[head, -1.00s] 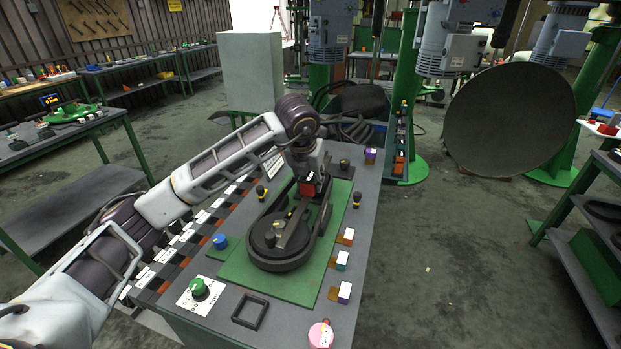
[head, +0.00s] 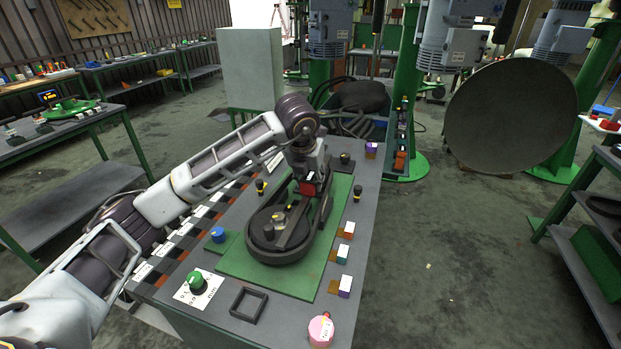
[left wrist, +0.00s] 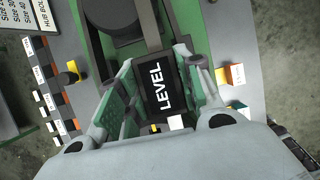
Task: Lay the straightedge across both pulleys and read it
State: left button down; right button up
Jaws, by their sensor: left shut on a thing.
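My left gripper (head: 310,178) is over the far part of the pulley drive on the green plate. Its green-lined fingers, in the left wrist view (left wrist: 162,92), are shut on a black block marked LEVEL (left wrist: 161,86), the straightedge's grip. A dark straight bar (head: 296,229) runs from below the gripper toward the near pulley (head: 268,243), a wide dark disc with a belt around it. The far pulley is mostly hidden by the gripper. Whether the bar touches both pulleys I cannot tell. My right gripper is not in view.
On the bench top stand a blue knob (head: 217,235), a green knob on a white dial card (head: 195,281), a black square frame (head: 248,306) and a pink round piece (head: 321,329). Small coloured blocks (head: 343,257) line the right side.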

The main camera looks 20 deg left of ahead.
pick_arm(q)
jog(key=c, duration=1.3)
grip_release()
jog(key=shift+r, duration=0.1)
jog(key=o, duration=0.4)
jog(key=v, duration=1.2)
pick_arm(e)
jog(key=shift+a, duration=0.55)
